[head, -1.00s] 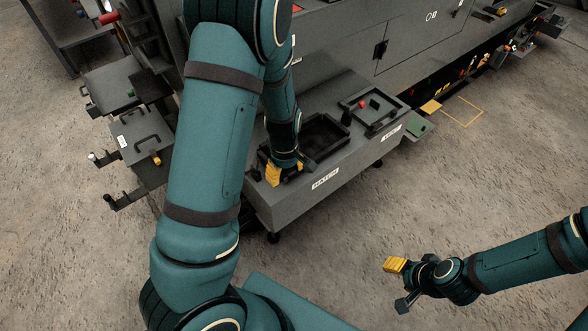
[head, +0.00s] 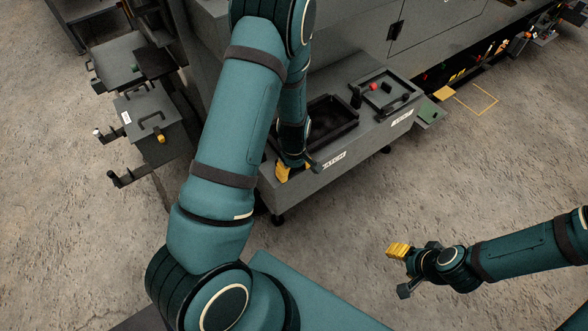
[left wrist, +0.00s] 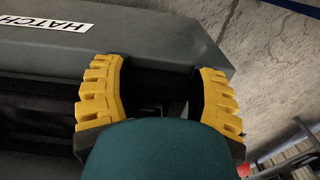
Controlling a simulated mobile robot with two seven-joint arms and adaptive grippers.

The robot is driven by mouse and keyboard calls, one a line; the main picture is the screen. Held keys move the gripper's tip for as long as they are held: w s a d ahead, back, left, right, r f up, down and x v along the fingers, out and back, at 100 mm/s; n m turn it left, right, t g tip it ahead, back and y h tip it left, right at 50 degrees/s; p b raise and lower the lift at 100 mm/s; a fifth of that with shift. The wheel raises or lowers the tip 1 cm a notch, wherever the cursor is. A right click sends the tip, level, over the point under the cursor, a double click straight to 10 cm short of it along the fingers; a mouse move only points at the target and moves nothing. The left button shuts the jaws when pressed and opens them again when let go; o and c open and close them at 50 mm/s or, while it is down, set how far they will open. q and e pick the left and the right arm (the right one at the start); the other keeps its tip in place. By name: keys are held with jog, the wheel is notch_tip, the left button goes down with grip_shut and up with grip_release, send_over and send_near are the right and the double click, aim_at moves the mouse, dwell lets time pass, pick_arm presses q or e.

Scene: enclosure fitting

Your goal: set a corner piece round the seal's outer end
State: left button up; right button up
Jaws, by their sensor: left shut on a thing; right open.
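My left gripper (head: 290,172) is over the front left part of the grey bench, beside the white label (head: 334,160). In the left wrist view its yellow fingers (left wrist: 160,100) stand apart, shut on a dark piece (left wrist: 155,88) between them. Its shape is mostly hidden, so I cannot tell if it is a corner piece. A black rectangular frame (head: 355,126) sits on the bench top, its left part hidden by my arm. I cannot pick out the seal or its outer end. My right gripper (head: 398,251) is open and empty above the floor, away from the bench.
A black-rimmed panel (head: 399,105) with a red knob (head: 373,87) lies on the bench's right part. A small black piece (head: 356,97) stands beside it. Grey handled boxes (head: 150,115) stand left of the bench. The floor in front is clear.

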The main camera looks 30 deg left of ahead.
pick_arm(q)
jog(key=shift+r, duration=0.1)
jog(key=o, duration=0.6)
jog(key=shift+f, duration=0.2)
jog(key=o, duration=0.4)
jog(key=shift+o, duration=0.2)
jog(key=shift+r, duration=0.1)
